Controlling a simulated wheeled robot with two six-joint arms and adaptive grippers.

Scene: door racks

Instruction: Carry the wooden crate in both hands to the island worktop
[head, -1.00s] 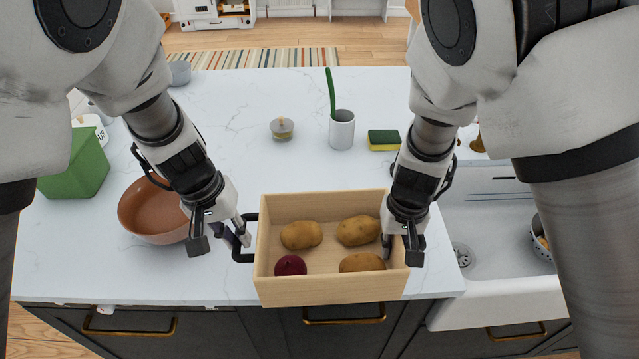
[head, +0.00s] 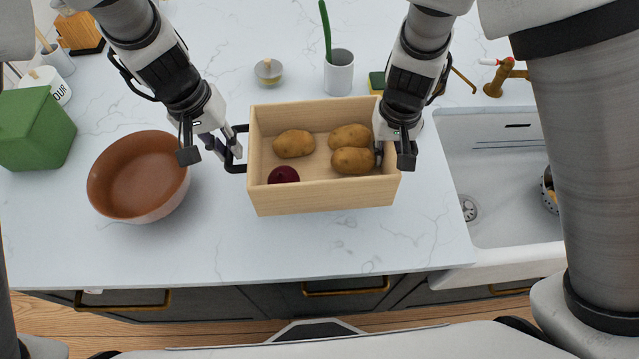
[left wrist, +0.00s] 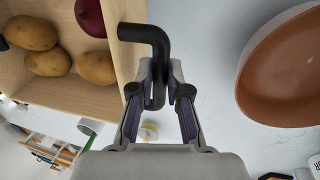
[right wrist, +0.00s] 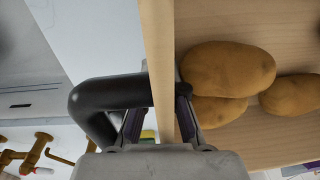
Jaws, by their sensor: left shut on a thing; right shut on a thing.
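The wooden crate (head: 320,197) is over the white marble worktop (head: 330,250), with three potatoes (head: 294,144) and a dark red round vegetable (head: 284,174) inside. My left gripper (head: 232,152) is shut on the black handle at the crate's left end; the handle (left wrist: 152,35) lies between its fingers in the left wrist view. My right gripper (head: 385,150) is at the crate's right end. In the right wrist view, its fingers straddle the end wall (right wrist: 158,50) beside the other black handle (right wrist: 100,95). The crate looks about level; I cannot tell whether its bottom touches the worktop.
A brown bowl (head: 138,178) stands left of the crate, with a green box (head: 35,130) beyond. A white cup (head: 339,75), small jar (head: 268,72) and sponge (head: 376,82) are behind. A sink (head: 500,190) is at right. The worktop's front is clear.

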